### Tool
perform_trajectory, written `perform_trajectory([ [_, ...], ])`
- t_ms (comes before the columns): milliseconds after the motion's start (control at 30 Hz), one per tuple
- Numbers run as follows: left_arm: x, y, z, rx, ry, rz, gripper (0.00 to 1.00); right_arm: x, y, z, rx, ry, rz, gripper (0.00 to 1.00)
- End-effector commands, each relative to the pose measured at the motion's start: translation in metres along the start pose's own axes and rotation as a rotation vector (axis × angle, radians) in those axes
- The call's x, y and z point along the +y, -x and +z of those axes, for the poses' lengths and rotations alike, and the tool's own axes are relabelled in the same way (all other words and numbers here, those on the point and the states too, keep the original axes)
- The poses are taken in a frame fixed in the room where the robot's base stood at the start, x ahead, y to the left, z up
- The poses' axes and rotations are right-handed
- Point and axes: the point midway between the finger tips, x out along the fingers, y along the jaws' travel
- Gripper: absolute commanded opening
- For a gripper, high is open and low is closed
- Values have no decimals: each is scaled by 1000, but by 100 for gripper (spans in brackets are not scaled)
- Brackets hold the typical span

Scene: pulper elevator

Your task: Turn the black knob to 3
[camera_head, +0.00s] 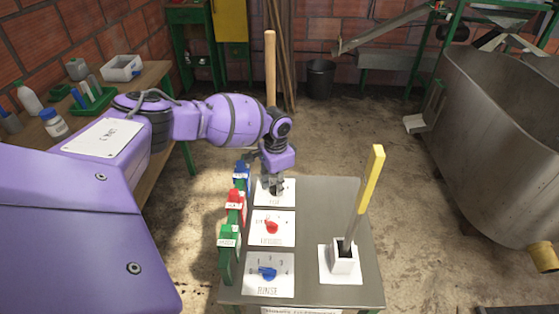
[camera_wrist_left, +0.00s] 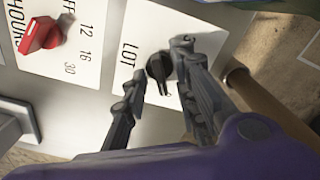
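The black knob (camera_wrist_left: 158,68) sits on a white plate lettered LOT (camera_wrist_left: 128,52) in the left wrist view. Its narrow end points toward the bottom of that picture. My left gripper (camera_wrist_left: 157,62) is at the plate with its fingers apart, one on each side of the knob; I cannot tell whether they touch it. In the head view the left gripper (camera_head: 274,187) reaches down to the farthest plate (camera_head: 289,193) on the grey table and hides most of the knob. The plate's number marks are hidden. My right gripper is not in view.
Nearer plates carry a red knob (camera_head: 271,227) and a blue knob (camera_head: 267,273). Blue, red and green labelled pieces (camera_head: 234,205) line the left edge. A yellow-handled tool (camera_head: 368,190) stands in a white holder at right. A wooden handle (camera_head: 270,70) rises behind the gripper.

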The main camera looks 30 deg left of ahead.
Motion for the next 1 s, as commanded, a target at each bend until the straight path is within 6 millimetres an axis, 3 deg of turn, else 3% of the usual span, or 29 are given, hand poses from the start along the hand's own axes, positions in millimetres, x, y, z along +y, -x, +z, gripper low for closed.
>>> perform_trajectory([
  [133,0,0,0,0,0,0,27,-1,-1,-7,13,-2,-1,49],
  [333,0,0,0,0,0,0,0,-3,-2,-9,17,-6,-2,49],
  [733,0,1,0,0,24,0,0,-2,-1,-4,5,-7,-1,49],
  [1000,-1,3,0,2,164,0,0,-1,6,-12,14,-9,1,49],
])
